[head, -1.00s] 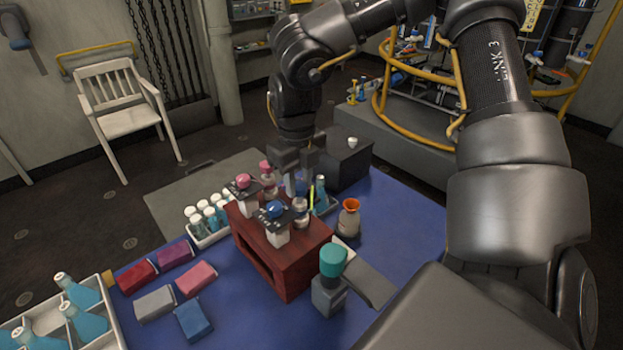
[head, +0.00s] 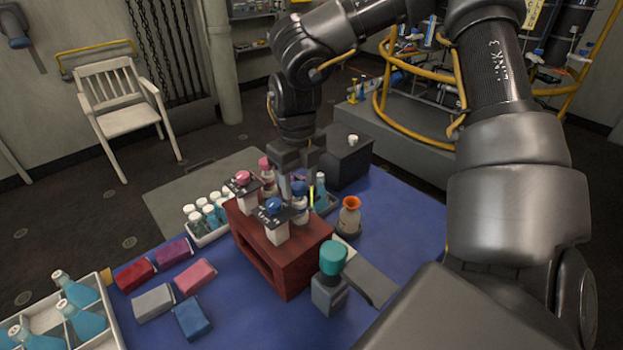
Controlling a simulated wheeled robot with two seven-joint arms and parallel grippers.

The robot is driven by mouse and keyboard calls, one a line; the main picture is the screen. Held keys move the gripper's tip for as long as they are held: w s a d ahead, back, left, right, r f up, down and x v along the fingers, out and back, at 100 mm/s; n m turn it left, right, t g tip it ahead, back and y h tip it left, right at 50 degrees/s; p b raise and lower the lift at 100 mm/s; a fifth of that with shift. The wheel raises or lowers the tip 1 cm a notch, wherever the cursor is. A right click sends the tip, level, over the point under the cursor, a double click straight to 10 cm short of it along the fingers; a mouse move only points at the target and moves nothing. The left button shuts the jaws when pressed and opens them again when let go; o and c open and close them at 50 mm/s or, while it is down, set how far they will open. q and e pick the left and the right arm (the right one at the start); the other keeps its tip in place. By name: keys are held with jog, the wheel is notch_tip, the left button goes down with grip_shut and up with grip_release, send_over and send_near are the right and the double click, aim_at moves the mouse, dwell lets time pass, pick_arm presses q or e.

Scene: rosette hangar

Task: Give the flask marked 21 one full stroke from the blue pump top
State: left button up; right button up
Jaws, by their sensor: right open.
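A dark red stand (head: 283,262) on the blue table carries two dispensers with black plates, one with a blue pump top (head: 274,206) and one with a pink top (head: 242,178). Behind it are a second blue top (head: 299,188) on a bottle and a second pink top (head: 265,163). My right gripper (head: 291,178) is open, pointing down behind the stand, close to the rear blue top; contact cannot be told. A teal flask (head: 320,192) stands just right of it. Blue flasks (head: 82,295) sit in a white crate at lower left. No number 21 is legible. My left gripper is out of view.
A white tray of small bottles (head: 193,236) stands left of the stand. An orange-necked flask (head: 349,216), a teal-capped grey device (head: 330,292) and a black box (head: 347,166) stand to the right. Several coloured blocks (head: 195,275) lie at front left.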

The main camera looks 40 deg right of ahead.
jog(key=shift+r+p, duration=0.95)
jog(key=shift+r, duration=0.8)
notch_tip(320, 180, up, 2)
jog(key=shift+r+p, duration=0.1)
jog(key=shift+p, duration=0.45)
jog(key=shift+r+p, duration=0.3)
jog(key=shift+r, duration=0.3)
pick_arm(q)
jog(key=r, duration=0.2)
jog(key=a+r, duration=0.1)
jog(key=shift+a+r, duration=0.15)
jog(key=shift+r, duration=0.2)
